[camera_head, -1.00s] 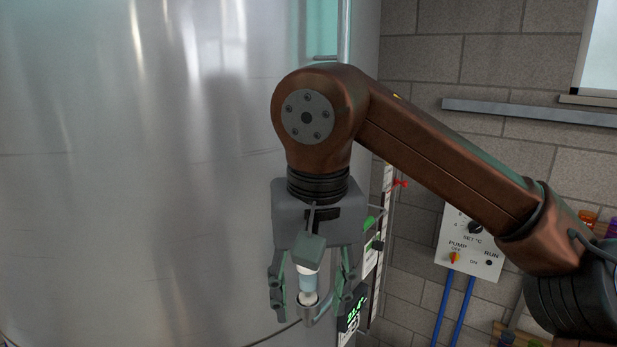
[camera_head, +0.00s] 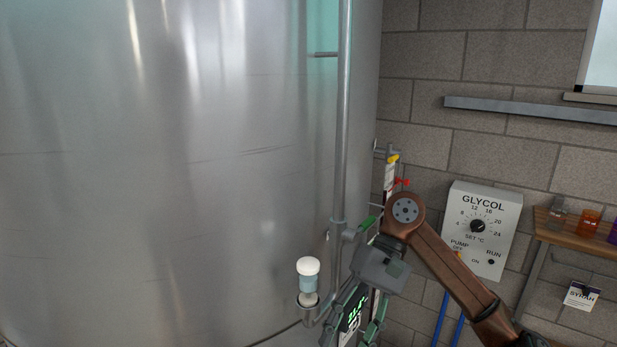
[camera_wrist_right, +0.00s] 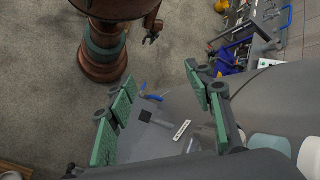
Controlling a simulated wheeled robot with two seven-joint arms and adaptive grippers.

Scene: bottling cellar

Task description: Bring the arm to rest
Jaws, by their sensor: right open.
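My right gripper (camera_head: 352,330) is at the lower middle of the head view, with its copper arm coming in from the right. It is open, with nothing seen between its green-padded fingers. The fingers also show apart in the right wrist view (camera_wrist_right: 160,112). In the head view it is just right of a white-capped sampling fitting (camera_head: 308,277) seated in a ring holder, and in front of a green digital display. A small dark claw-like shape at the top of the wrist view seems to be my left gripper (camera_wrist_right: 152,35); its jaws are too small to read.
A big steel tank (camera_head: 200,180) fills the left, with a vertical pipe (camera_head: 343,120) along it. A glycol control box (camera_head: 483,225) hangs on the block wall beside my right arm. A wooden shelf (camera_head: 575,225) with coloured bottles is at the right.

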